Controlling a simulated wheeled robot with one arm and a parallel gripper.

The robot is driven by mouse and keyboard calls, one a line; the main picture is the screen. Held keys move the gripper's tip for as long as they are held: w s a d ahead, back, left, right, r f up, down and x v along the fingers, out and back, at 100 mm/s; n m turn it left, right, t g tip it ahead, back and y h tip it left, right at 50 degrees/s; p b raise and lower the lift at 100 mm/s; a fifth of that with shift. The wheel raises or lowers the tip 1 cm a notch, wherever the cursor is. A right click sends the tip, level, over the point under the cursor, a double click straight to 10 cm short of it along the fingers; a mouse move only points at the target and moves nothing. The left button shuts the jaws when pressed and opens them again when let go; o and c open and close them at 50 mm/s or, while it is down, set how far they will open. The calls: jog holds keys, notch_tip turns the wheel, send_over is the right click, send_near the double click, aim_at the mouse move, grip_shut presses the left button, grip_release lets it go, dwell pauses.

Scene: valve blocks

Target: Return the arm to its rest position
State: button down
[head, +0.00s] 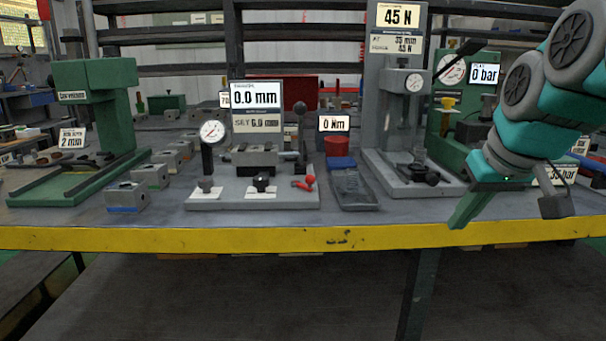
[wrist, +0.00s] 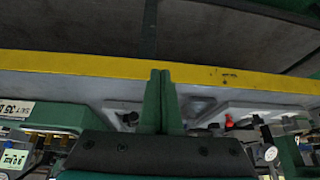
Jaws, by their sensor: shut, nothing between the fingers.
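My teal and grey arm (head: 550,95) reaches in from the right side of the head view. My gripper (head: 457,226) points down and left, with its green fingers in front of the bench's yellow front edge. In the wrist view the two green fingers of my gripper (wrist: 161,75) lie side by side, closed together with nothing between them. Their tips overlap the yellow edge in that view. No rest mark or cradle for the arm can be made out.
The bench (head: 335,238) carries a grey press stand (head: 373,120) left of my gripper, a gauge fixture plate (head: 235,198), a red block (head: 337,146) and a green stand (head: 115,105) at far left. Behind my arm is a green station (head: 440,145). The space before the bench looks clear.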

jog(key=s+a+f+g, duration=0.3)
jog(key=s+a+f, duration=0.1)
jog(key=s+f, duration=0.7)
jog(key=s+a+f+g+p, duration=0.1)
jog(key=s+a+f+g, duration=0.3)
jog(key=s+f, duration=0.8)
notch_tip(320, 180, down, 4)
jog(key=shift+a+f+m+h, duration=0.25)
jog(key=shift+a+m+h, duration=0.15)
jog(key=shift+a, duration=0.05)
